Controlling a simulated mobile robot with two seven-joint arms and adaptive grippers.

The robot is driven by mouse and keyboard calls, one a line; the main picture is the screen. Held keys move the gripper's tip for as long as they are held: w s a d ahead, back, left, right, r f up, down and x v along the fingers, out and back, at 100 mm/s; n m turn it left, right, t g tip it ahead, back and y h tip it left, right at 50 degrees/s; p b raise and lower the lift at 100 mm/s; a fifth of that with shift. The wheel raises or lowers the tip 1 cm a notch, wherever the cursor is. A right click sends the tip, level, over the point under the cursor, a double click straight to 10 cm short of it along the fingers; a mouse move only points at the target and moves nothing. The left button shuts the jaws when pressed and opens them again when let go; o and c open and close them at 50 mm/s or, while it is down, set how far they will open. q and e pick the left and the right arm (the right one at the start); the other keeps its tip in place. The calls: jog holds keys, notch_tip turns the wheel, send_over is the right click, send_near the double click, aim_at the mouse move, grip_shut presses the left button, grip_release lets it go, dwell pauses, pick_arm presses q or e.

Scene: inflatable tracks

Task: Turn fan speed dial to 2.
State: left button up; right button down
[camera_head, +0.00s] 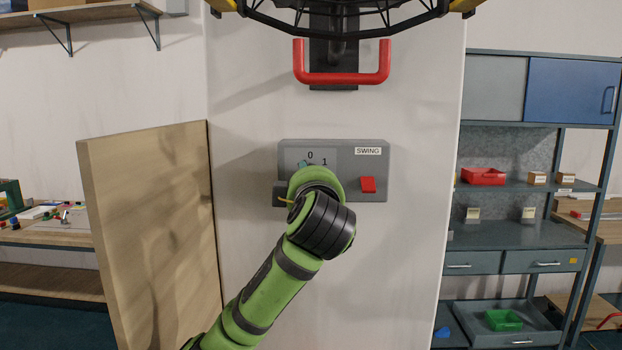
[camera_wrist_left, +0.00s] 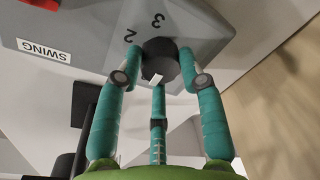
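The fan's grey control panel (camera_head: 345,150) is on the white column, with 0 and 1 showing beside the dial area. My arm hides the dial in the head view. In the left wrist view, the dark round speed dial (camera_wrist_left: 161,54) sits between my left gripper's (camera_wrist_left: 160,68) teal fingertips. One fingertip meets each side, and a third finger is below it. The gripper looks shut on the dial. The numbers 2 and 3 show above and left of the dial. A white mark is on its lower-left part, on the side away from 3. My right gripper is not in view.
A red switch (camera_head: 368,185) is on the panel under the SWING label (camera_head: 368,151). A red handle (camera_head: 342,78) and the black fan cage (camera_head: 340,25) are above. A wooden board (camera_head: 150,230) stands left, and shelving (camera_head: 530,190) is at right.

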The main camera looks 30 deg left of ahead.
pick_arm(q)
jog(key=m+b, duration=0.1)
jog(key=m, duration=0.6)
jog(key=m+t+b, duration=0.1)
jog(key=m, duration=0.6)
jog(key=m+h+b, duration=0.1)
jog(key=m, duration=0.6)
jog(key=shift+s+a+f+t, duration=0.1)
jog(key=shift+a+f+t, duration=0.05)
jog(key=shift+t, duration=0.25)
dwell(0.3)
jog(key=o, duration=1.1)
jog(key=shift+o, duration=0.2)
jog(key=shift+s, duration=0.1)
